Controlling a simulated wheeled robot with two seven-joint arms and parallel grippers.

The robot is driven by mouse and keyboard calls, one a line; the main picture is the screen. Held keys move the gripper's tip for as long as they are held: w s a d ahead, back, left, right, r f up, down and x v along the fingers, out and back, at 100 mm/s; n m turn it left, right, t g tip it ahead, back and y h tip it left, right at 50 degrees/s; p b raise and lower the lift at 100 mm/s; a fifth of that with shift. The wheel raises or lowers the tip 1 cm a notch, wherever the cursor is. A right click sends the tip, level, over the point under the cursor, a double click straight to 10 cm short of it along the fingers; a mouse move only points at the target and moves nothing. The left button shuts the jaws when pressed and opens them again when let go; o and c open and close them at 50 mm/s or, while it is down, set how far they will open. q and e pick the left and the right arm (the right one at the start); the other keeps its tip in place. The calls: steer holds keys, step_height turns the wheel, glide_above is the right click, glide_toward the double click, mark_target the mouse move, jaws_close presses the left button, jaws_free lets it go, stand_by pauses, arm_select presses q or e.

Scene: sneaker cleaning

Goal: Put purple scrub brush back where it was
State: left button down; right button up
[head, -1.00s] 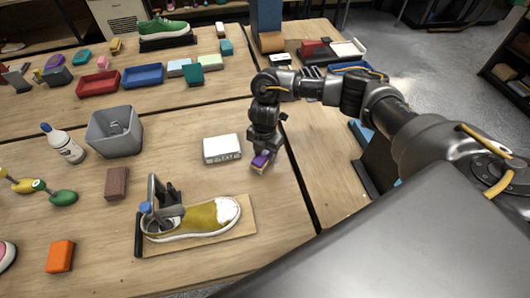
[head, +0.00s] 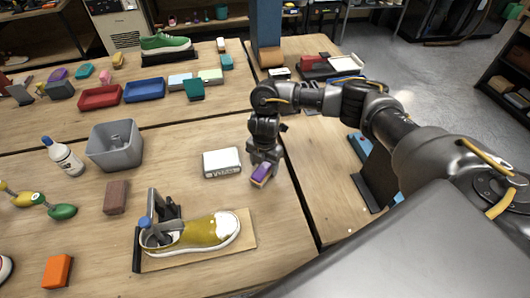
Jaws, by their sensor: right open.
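The purple scrub brush (head: 261,174), with a pale side, sits on the wooden table (head: 205,193) to the right of the white box. My right gripper (head: 264,161) is open and points down at the brush, its fingers right at the brush's far end. Whether the fingers still touch the brush is too small to tell. The yellow sneaker (head: 208,233) lies on a board with a grey clamp stand (head: 155,228) at its left end. My left gripper is not in the head view.
A white box (head: 222,162) stands just left of the brush. A grey bin (head: 114,146), white bottle (head: 62,156), brown block (head: 115,197) and orange block (head: 57,270) lie farther left. Red (head: 99,97) and blue (head: 144,89) trays are behind. A table gap runs to the right.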

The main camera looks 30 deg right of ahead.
mark_target(265, 166)
step_height(265, 166, up, 11)
stand_by(0.3)
steer(key=shift+d+f, duration=0.1)
stand_by(0.4)
